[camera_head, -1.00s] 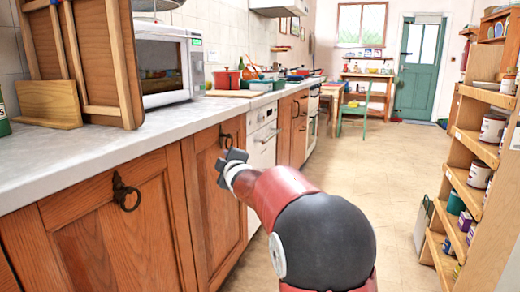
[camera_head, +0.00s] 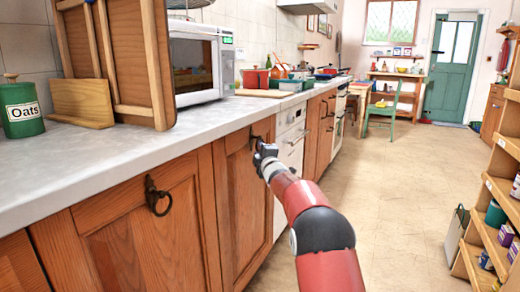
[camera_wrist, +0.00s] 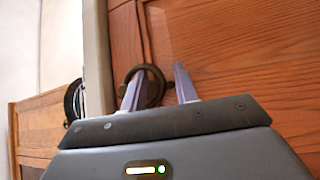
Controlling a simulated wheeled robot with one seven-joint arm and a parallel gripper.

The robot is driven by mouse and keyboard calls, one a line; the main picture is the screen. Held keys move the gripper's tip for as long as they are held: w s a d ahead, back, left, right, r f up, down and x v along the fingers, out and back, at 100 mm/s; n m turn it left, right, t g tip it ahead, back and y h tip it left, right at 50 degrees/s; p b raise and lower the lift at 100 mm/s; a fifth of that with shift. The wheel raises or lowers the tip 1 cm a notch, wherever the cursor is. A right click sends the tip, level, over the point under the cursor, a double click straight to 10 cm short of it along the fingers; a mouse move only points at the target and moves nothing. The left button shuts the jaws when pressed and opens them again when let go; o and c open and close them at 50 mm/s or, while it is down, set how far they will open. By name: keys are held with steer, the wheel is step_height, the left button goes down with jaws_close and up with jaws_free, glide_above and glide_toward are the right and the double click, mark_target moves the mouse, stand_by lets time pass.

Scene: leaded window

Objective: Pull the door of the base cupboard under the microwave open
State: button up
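The wooden cupboard door (camera_head: 243,195) stands below and just right of the white microwave (camera_head: 203,62), and it looks shut. Its dark ring handle (camera_head: 257,129) hangs near the door's top, partly hidden by my gripper (camera_head: 261,150) in the head view. In the wrist view my gripper (camera_wrist: 160,86) has its two fingers apart, pointing at the wooden door (camera_wrist: 235,60). The ring handle (camera_wrist: 155,72) lies at the fingertips, with the left finger overlapping it and part of the ring reaching between the fingers. I cannot tell whether they touch.
The pale worktop (camera_head: 130,142) overhangs the doors. Another door (camera_head: 150,235) with a ring handle (camera_head: 156,196) is at left. A white appliance (camera_head: 290,155) stands beyond the cupboard. Shelves (camera_head: 492,225) line the right. The floor between (camera_head: 385,200) is clear.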

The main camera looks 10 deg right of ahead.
steer(key=shift+w, duration=0.2)
jaws_close()
stand_by(0.3)
